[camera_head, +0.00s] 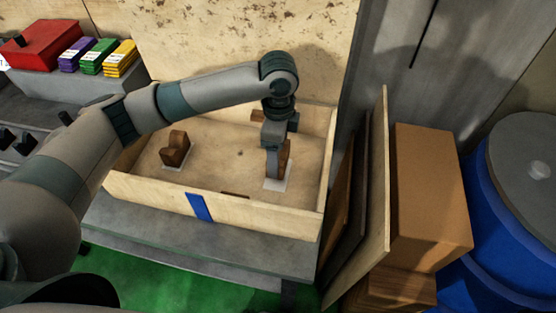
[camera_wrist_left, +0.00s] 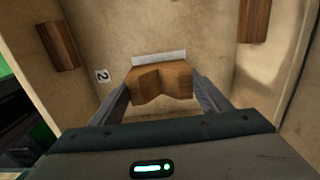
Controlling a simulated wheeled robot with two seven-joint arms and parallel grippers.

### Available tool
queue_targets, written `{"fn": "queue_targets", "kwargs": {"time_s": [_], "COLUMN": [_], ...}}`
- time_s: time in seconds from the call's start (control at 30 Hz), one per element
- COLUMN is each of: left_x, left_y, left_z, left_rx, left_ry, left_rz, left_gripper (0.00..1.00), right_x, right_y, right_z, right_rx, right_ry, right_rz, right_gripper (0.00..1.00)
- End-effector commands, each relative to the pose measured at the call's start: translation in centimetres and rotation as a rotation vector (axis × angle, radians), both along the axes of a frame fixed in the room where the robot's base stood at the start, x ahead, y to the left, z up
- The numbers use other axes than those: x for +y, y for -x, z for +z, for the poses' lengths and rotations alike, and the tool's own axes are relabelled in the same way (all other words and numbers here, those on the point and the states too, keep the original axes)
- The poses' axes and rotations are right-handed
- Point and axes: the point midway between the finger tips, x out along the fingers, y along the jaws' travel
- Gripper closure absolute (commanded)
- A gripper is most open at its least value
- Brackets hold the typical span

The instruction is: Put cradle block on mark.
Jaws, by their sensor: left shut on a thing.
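My left gripper (camera_head: 275,168) points down into a shallow wooden box and is shut on a brown wooden cradle block (camera_head: 285,158). In the left wrist view the block (camera_wrist_left: 162,84) sits between the two fingers, its V-shaped notch facing the camera. A white mark (camera_head: 277,184) lies on the box floor under the block; in the left wrist view part of the mark (camera_wrist_left: 158,58) shows past the block's edge. I cannot tell whether the block touches it. Another brown cradle block (camera_head: 176,147) stands on a white mark at the box's left. My right gripper is not in view.
The box's front wall (camera_head: 240,211) carries a blue strip (camera_head: 199,207). Small wooden pieces sit along the back wall (camera_head: 257,117) and front wall (camera_head: 235,195). Boards and a cardboard box (camera_head: 430,190) stand right of the box.

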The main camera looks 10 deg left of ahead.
Motion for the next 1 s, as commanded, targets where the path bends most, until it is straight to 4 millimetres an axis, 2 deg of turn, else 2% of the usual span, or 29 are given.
{"fn": "queue_targets", "kwargs": {"time_s": [0.13,0.4,0.83,0.87,0.9,1.0], "left_x": [0.0,0.0,0.0,0.0,0.0,0.0], "left_y": [0.0,0.0,0.0,0.0,0.0,0.0], "left_z": [-0.7,-3.5,-4.0,-4.0,-4.0,-4.0], "left_rx": [0.002,0.001,0.0,0.0,0.0,0.0], "left_ry": [0.0,-0.001,0.0,0.0,0.0,0.0], "left_rz": [0.001,0.0,0.0,0.0,0.0,0.0], "left_gripper": [0.54,0.54,0.54,0.23,0.13,0.11], "right_x": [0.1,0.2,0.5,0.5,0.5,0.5], "right_y": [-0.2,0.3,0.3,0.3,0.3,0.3], "right_z": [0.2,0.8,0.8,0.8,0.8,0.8], "right_rx": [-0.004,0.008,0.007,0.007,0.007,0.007], "right_ry": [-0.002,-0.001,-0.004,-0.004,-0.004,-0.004], "right_rz": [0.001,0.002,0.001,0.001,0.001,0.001], "right_gripper": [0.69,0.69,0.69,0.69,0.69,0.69]}}
